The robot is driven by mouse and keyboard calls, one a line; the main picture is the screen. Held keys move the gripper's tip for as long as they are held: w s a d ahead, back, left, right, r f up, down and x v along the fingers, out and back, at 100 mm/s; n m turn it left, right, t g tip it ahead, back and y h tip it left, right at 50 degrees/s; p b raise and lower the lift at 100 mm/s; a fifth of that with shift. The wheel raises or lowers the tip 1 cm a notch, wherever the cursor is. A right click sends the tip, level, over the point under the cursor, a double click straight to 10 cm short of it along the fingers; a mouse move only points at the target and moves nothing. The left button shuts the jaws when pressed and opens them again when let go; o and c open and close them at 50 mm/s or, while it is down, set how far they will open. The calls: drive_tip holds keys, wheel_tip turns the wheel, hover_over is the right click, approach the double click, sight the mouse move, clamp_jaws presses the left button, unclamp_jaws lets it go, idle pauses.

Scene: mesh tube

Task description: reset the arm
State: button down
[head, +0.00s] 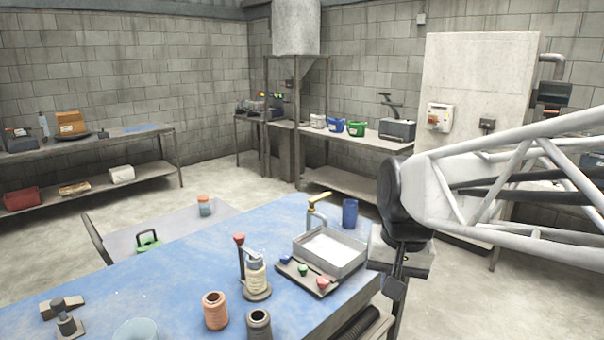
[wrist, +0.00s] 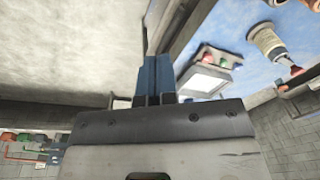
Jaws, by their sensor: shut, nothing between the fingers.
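My gripper (head: 393,292) hangs off the right edge of the blue-topped workbench (head: 165,270) in the head view, at the end of my white mesh-tube arm. In the wrist view its two blue-grey fingers (wrist: 154,75) are together with nothing between them. The fingertips are dark and small in the head view. The gripper is apart from the grey basin (head: 330,248) on the bench, to its right.
A panel with coloured knobs (head: 304,272), a bottle on a stand (head: 257,278), a blue cup (head: 350,213) and spools (head: 215,310) stand on the bench. A side table (head: 160,228) adjoins its far side. Open floor lies right of the bench.

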drive_tip(key=s+d+f+n, duration=0.1)
drive_tip(key=s+d+f, duration=0.1)
drive_tip(key=s, duration=0.3)
drive_tip(key=s+d+f+n+t+h, duration=0.1)
drive_tip(key=s+f, duration=0.2)
drive_tip(key=s, duration=0.3)
drive_tip(key=shift+d, duration=0.35)
drive_tip(key=shift+s, duration=0.1)
idle(0.5)
